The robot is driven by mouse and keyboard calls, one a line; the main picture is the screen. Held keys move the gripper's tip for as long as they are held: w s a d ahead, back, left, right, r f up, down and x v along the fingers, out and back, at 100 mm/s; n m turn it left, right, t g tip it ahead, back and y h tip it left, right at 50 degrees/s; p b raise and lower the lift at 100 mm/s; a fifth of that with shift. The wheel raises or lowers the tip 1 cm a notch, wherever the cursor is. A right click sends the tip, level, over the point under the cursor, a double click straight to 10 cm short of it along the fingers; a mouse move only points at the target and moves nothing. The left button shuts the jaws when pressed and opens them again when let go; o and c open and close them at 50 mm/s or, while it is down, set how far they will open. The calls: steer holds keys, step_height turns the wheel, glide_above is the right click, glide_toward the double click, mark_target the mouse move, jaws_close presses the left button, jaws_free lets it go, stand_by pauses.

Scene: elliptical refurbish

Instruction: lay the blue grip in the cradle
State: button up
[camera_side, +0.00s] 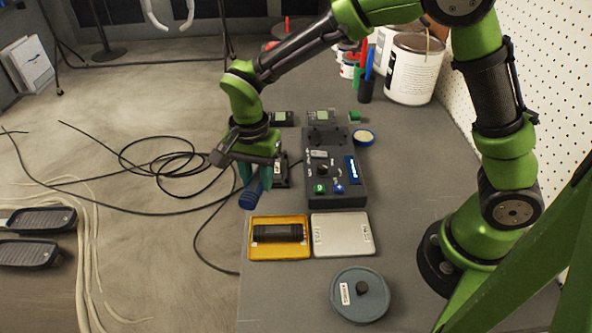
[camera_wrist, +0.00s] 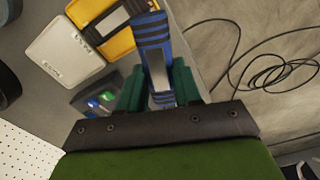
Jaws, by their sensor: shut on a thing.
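The blue grip (camera_side: 252,196) is a ribbed cylinder with a grey band along it. It hangs tilted above the left edge of the grey bench. My gripper (camera_side: 254,176) has teal fingers shut on it. In the wrist view the blue grip (camera_wrist: 153,42) sticks out past the fingers of my gripper (camera_wrist: 160,88). A yellow tray (camera_side: 252,252) with a dark ribbed piece inside lies nearer the camera, below the grip in the picture; it also shows in the wrist view (camera_wrist: 121,42), partly hidden by the grip. I cannot tell for certain whether this is the cradle.
A white box (camera_side: 343,235) lies beside the yellow tray. A dark panel (camera_side: 349,190) with small coloured parts is behind it. A round grey-blue lidded container (camera_side: 360,306) stands nearer the camera. A white bucket (camera_side: 413,72) stands at the back. A black cable lies on the floor.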

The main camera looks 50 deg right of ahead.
steer(key=n, duration=0.2)
glide_toward(277, 165)
steer(key=shift+n, duration=0.9)
steer(key=shift+s+f, duration=0.2)
steer(key=shift+f, duration=2.4)
steer(key=shift+f, duration=0.6)
steer(key=o, duration=1.1)
steer(key=shift+o, duration=0.2)
step_height(277, 165, up, 17)
steer(key=shift+w, duration=0.1)
